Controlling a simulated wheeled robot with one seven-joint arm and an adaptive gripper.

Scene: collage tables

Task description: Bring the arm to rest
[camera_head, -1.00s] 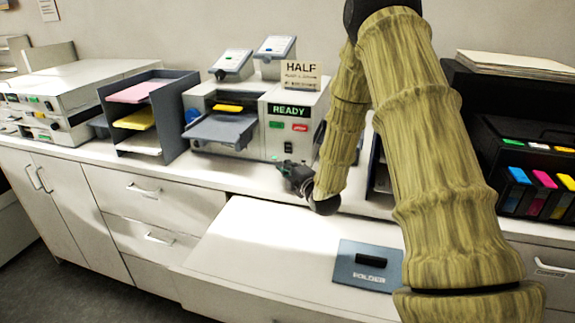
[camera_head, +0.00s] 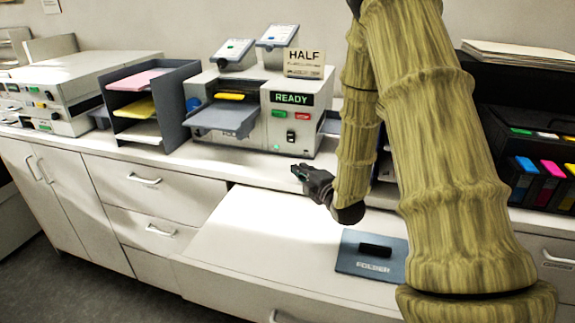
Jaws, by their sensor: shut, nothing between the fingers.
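My gripper (camera_head: 298,171) is small and dark at the end of my bamboo-textured arm. It is shut and empty, pointing up and to the left. It hangs in front of the grey-white machine (camera_head: 262,130), whose panel reads READY, near the counter's front edge and above the pulled-out white surface (camera_head: 250,235). My arm comes down across the right half of the view, with its elbow out of sight at the top.
A blue-grey plate marked FOLDER (camera_head: 368,268) with a black handle lies on the white surface. A paper rack (camera_head: 180,95) stands left of the machine. A black unit with colored cartridges (camera_head: 540,180) stands right, behind my arm. The white surface's left part is bare.

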